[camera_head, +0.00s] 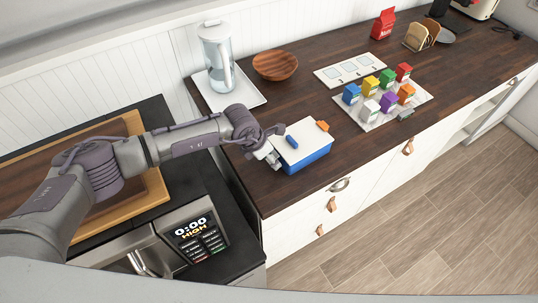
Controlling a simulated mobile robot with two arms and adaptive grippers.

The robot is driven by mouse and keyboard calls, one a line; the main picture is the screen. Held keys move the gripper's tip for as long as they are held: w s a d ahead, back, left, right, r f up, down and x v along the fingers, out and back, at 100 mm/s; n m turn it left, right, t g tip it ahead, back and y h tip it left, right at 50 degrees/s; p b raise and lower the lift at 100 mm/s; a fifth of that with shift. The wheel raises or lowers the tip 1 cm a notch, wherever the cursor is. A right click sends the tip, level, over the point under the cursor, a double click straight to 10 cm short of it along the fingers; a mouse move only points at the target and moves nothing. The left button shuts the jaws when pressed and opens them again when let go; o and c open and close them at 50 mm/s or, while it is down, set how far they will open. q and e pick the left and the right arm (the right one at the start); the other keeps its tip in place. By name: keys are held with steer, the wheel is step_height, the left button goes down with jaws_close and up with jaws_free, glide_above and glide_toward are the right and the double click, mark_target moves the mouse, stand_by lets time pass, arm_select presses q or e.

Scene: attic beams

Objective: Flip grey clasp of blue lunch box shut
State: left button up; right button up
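The blue lunch box (308,161) sits on the dark wooden counter near its front edge, with a white lid (310,140) on top. A blue piece (292,142) stands on the lid and an orange piece (322,126) is at its far right side. My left gripper (273,151) is at the left side of the box, very close to it or touching. Whether its fingers are open or shut is too small to tell. I cannot make out the grey clasp apart from the grey gripper. My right gripper is not in view.
A clear pitcher (216,62) stands on a white tray (248,98), with a wooden bowl (275,65) beside it. Several coloured cartons (387,79) stand on a white mat (376,121) to the right. The wooden counter (310,87) is bare behind the box.

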arm_select(q)
steer(key=c, duration=0.7)
steer(key=g+y+b, duration=0.1)
steer(key=b, duration=0.2)
steer(key=shift+w+d, duration=0.3)
steer(key=shift+d, duration=0.1)
steer(key=shift+c, duration=0.2)
steer(key=shift+d+r+g+y+b, duration=0.1)
steer(key=shift+r+g+y+b, duration=0.1)
steer(key=shift+g+y+b, duration=0.3)
steer(key=shift+r, duration=0.1)
steer(key=o, duration=1.2)
steer(key=shift+c, duration=0.2)
step_height(320, 180, up, 12)
steer(key=s+a, duration=0.1)
steer(key=shift+a, duration=0.2)
